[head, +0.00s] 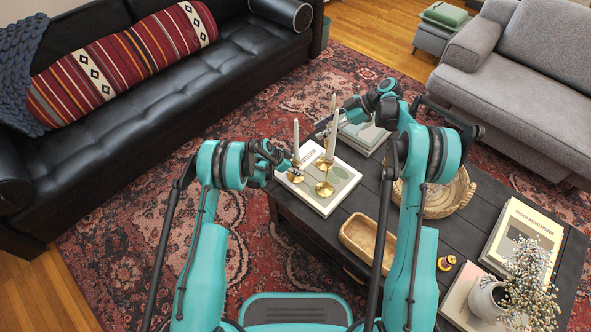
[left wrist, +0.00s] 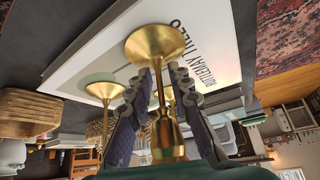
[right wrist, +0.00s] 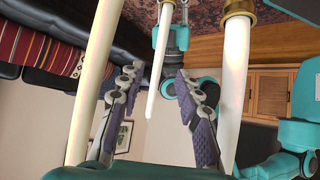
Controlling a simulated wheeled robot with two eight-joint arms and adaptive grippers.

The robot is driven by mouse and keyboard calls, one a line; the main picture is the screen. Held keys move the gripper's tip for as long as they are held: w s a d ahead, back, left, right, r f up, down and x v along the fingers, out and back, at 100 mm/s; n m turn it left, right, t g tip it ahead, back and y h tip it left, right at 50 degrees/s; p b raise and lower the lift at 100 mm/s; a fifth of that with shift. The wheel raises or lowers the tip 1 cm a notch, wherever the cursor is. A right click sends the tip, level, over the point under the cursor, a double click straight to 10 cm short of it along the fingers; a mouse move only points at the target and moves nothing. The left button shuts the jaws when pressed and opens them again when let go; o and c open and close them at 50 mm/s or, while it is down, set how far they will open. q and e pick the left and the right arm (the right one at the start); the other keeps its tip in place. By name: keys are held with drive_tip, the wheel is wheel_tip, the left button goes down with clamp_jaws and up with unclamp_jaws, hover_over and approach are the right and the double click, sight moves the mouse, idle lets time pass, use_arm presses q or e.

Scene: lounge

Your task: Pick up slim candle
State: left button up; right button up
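Three slim white candles stand upright in brass holders on a white book; the left one (head: 296,138) is apart, and two others (head: 330,145) overlap in the head view. In the left wrist view, my left gripper (left wrist: 160,75) has its fingertips closed around the stem of a brass holder (left wrist: 155,42). In the upside-down right wrist view, my right gripper (right wrist: 157,78) is open. A tapered candle (right wrist: 158,65) appears between its fingers, seemingly untouched. Other candles show left (right wrist: 95,80) and right (right wrist: 237,70) of the fingers.
The white book (head: 342,190) lies on the dark coffee table (head: 295,207). A wooden tray (head: 358,238), a round woven basket (head: 440,208), more books (head: 525,240) and a potted plant (head: 488,302) crowd the table. A black sofa (head: 150,105) and grey sofa (head: 510,95) flank it.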

drive_tip(key=shift+o, duration=0.6)
wheel_tip(320, 180, up, 8)
drive_tip(key=a+m+t+h, duration=0.1)
drive_tip(key=m+t+h, duration=0.1)
drive_tip(key=m+h, duration=0.5)
drive_tip(key=m+t+h, duration=0.4)
drive_tip(key=m+h, duration=0.3)
drive_tip(key=m, duration=1.1)
approach(295, 138)
drive_tip(key=x, duration=0.6)
drive_tip(key=shift+s+d+f, duration=0.1)
drive_tip(key=shift+d+f, duration=0.05)
drive_tip(key=shift+d, duration=0.05)
drive_tip(key=x, duration=0.5)
drive_tip(key=shift+w+a, duration=0.15)
drive_tip(key=shift+w, duration=0.15)
clamp_jaws()
